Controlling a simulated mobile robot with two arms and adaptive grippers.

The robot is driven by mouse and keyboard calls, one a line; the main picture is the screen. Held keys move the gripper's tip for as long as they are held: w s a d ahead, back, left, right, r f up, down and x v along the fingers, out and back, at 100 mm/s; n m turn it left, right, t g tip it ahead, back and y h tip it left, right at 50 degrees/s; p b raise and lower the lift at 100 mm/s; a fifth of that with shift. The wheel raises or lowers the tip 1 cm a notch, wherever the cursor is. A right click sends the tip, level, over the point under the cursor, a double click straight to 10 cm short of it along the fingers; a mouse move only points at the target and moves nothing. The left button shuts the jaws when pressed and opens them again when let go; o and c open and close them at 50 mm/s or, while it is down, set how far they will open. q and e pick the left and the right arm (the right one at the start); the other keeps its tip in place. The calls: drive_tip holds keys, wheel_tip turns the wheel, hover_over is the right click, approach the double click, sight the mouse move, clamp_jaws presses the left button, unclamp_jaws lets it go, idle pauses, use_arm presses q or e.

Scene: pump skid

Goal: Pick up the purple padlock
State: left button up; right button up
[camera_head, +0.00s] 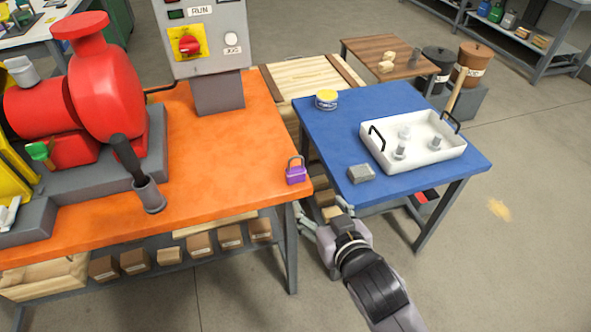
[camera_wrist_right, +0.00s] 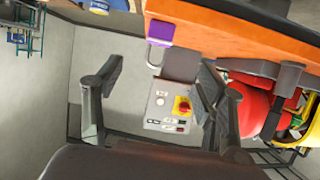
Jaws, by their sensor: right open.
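The purple padlock (camera_head: 296,175) stands upright on the orange bench top (camera_head: 220,170), close to its right edge, with its grey shackle up. In the right wrist view the padlock (camera_wrist_right: 174,33) shows at the top, upside down, beyond the fingertips. My right gripper (camera_head: 318,213) is beside the bench's right edge, in front of the padlock and apart from it. In the right wrist view its two fingers (camera_wrist_right: 155,75) are spread wide with nothing between them. My left gripper is not in view.
A blue table (camera_head: 330,125) to the right holds a white tray (camera_head: 440,158), a grey block (camera_head: 361,173) and a yellow-topped round item (camera_head: 326,99). A red pump (camera_head: 105,75) and control box (camera_head: 205,40) stand on the bench. The bench top around the padlock is clear.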

approach(297, 175)
drive_tip(key=x, duration=0.5)
drive_tip(key=shift+w+f, duration=0.1)
drive_tip(key=shift+f, duration=0.25)
drive_tip(key=shift+p+x, duration=0.6)
drive_tip(key=shift+x, duration=2.05)
drive_tip(key=shift+r, duration=0.2)
drive_tip(key=shift+c, duration=0.4)
drive_tip(key=c, duration=1.3)
drive_tip(key=shift+o, duration=0.2)
wheel_tip(297, 175, up, 20)
